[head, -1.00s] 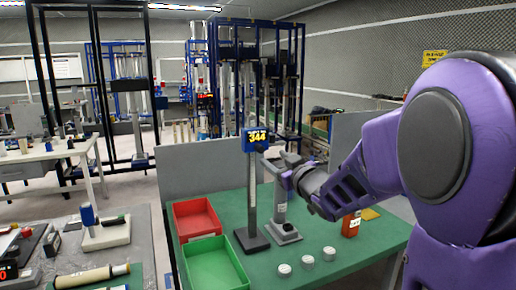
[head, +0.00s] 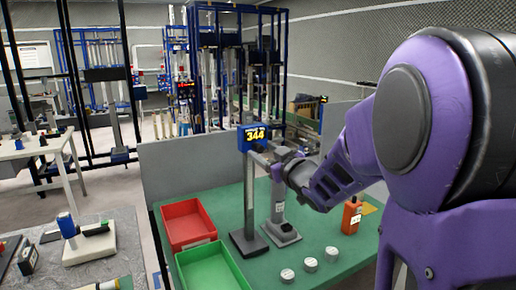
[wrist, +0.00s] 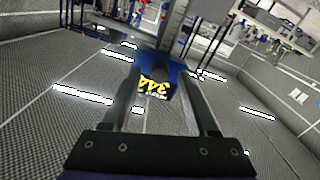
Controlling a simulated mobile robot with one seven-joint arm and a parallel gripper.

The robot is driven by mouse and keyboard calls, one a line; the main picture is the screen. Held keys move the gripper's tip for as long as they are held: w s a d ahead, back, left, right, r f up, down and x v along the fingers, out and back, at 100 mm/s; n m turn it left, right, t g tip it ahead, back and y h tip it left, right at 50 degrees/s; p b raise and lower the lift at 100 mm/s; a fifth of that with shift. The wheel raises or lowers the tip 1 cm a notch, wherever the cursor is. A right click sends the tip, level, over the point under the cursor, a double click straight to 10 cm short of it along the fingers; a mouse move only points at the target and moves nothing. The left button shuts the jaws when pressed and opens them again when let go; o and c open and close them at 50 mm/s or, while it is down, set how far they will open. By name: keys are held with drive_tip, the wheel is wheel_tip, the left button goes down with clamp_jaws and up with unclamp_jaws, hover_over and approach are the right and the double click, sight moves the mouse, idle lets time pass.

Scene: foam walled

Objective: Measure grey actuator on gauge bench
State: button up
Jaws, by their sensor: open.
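The gauge (head: 249,200) is a dark post on a flat base with a blue display (head: 254,137) reading 344. A grey upright cylinder with a white label, apparently the grey actuator (head: 279,207), stands on a dark square base just right of the gauge post. My gripper (head: 270,158) is at the height of the cylinder's top, beside the display, and points left. In the wrist view the two fingers (wrist: 162,76) are apart, with the blue display (wrist: 155,87) upside down beyond them. I see nothing held. The arm partly hides the cylinder's top.
The green bench top (head: 335,265) also holds a red tray (head: 187,222), a green tray (head: 212,265), several small white-topped pucks (head: 310,265) and an orange bottle (head: 352,216). A grey partition (head: 190,165) stands behind. A cluttered grey table (head: 125,255) is at left.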

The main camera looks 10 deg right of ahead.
drive_tip(key=shift+w, duration=0.2)
clamp_jaws()
wheel_tip(320, 180, down, 7)
drive_tip(key=b, duration=0.6)
drive_tip(key=shift+b, duration=0.3)
drive_tip(key=shift+a, duration=0.1)
unclamp_jaws()
